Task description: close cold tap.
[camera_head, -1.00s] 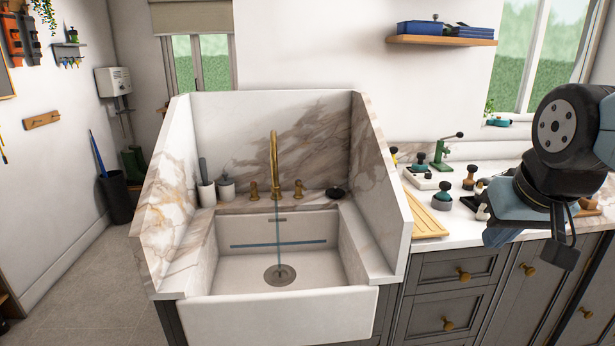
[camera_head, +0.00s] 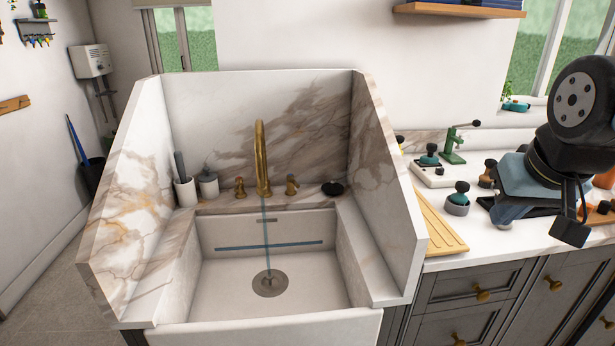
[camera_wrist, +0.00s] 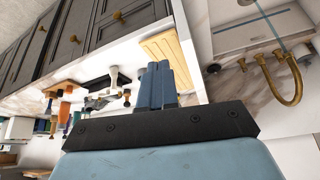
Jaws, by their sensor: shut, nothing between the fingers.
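A gold spout (camera_head: 262,160) stands at the back of the white sink (camera_head: 215,270), with a thin stream of water running from it to the drain (camera_head: 270,284). A small gold tap handle (camera_head: 240,187) stands left of the spout and another tap handle (camera_head: 291,184) stands right of it. I cannot tell for certain which is cold. The spout also shows upside down in the wrist view (camera_wrist: 291,92). My gripper (camera_wrist: 157,68) is shut and empty, well right of the sink and apart from both handles, over the counter side.
Tall marble panels (camera_head: 392,180) wall the sink on both sides and behind. A wooden draining board (camera_head: 440,222) lies right of it. A green press (camera_head: 453,148) and several small tools crowd the counter. Cups (camera_head: 185,192) and a black dish (camera_head: 333,188) flank the taps.

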